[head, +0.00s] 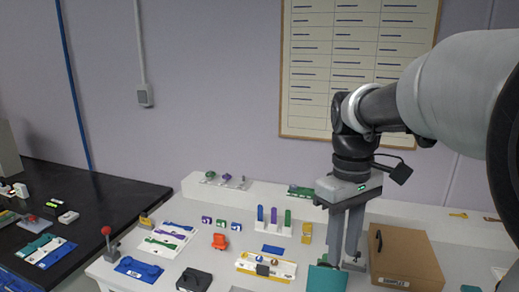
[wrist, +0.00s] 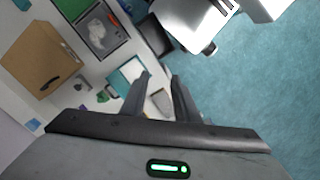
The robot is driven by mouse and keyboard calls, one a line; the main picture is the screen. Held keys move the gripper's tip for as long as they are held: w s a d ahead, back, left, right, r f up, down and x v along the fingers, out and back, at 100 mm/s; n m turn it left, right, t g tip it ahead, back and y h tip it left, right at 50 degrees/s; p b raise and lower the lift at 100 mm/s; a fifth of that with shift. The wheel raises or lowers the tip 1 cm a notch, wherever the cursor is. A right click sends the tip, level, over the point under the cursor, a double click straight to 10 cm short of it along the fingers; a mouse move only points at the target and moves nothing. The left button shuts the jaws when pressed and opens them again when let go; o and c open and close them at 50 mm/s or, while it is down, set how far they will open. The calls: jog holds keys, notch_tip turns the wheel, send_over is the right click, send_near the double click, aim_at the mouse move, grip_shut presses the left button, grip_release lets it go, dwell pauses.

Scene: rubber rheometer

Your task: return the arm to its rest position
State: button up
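My arm comes in from the right of the head view and bends down. My gripper (head: 342,260) hangs fingers-down over the right part of the white table (head: 225,262), left of a brown box. In the wrist view my gripper (wrist: 162,77) shows two grey fingers with a gap between them. It is open, and I see nothing held. Table items and some floor show beyond the fingers. How high the fingertips are above the table is hard to tell.
The brown box (head: 405,262) stands close right of my gripper; a teal item (head: 326,279) lies below it. A white tray (head: 250,266), an orange item (head: 220,241) and a red-knobbed lever (head: 106,232) are further left. A black bench (head: 95,205) stands at far left.

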jog(key=s+a+m+t, duration=0.2)
jog(key=s+m+t, duration=0.4)
jog(key=s, duration=0.5)
jog(key=shift+s, duration=0.15)
dwell(0.6)
